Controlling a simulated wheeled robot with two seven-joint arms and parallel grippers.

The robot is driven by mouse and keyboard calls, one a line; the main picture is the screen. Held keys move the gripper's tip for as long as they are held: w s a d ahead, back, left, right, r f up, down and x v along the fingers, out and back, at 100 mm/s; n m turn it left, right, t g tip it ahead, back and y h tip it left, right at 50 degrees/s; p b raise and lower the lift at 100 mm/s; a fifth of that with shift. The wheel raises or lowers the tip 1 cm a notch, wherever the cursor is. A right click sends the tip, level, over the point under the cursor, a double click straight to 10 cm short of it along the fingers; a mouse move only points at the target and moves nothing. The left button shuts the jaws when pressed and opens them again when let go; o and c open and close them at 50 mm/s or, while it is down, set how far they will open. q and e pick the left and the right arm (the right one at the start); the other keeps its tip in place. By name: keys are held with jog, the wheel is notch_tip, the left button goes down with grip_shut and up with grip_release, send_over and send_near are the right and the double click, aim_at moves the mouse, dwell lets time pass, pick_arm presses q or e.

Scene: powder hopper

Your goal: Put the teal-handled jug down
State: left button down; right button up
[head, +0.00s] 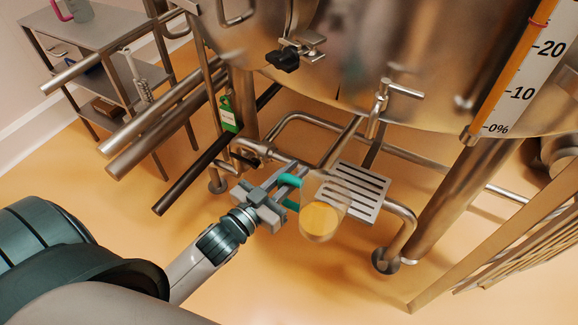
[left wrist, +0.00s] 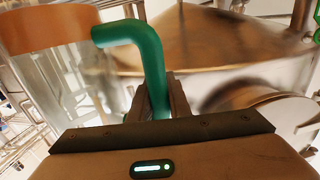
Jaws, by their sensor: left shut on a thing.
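The jug (head: 322,208) is clear, with an amber-coloured bottom and a teal handle (head: 291,181). My left gripper (head: 279,198) is shut on that handle, with the jug to its right. In the left wrist view the green-teal handle (left wrist: 151,60) passes between the fingers (left wrist: 160,98), and part of the jug's amber-tinted body (left wrist: 45,32) shows at upper left. In the head view the jug overlaps the left end of a slatted metal platform (head: 372,213). I cannot tell whether it touches the platform. My right gripper is not in view.
A large steel vessel (head: 340,60) hangs above, with a valve handle (head: 405,90) and pipes (head: 290,118) around the platform. A green tag (head: 229,114) hangs at left. A steel shelf cart (head: 95,30) holds a pink-handled jug (head: 79,10).

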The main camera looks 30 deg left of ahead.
aim_at(295, 178)
pick_arm(q)
jog(key=s+r+y, duration=0.1)
jog(key=r, duration=0.1)
jog(key=s+d+r+n+y, duration=0.1)
jog(key=r, duration=0.1)
jog(key=s+d+r+n+y, duration=0.1)
jog(key=r, duration=0.1)
jog(key=shift+s+d+t, duration=0.1)
jog(key=shift+s+t, duration=0.2)
jog(key=shift+s, duration=0.1)
jog(key=shift+s+r+n+y, duration=0.3)
jog(key=shift+s+r+y, duration=0.1)
jog(key=shift+r+y, duration=0.1)
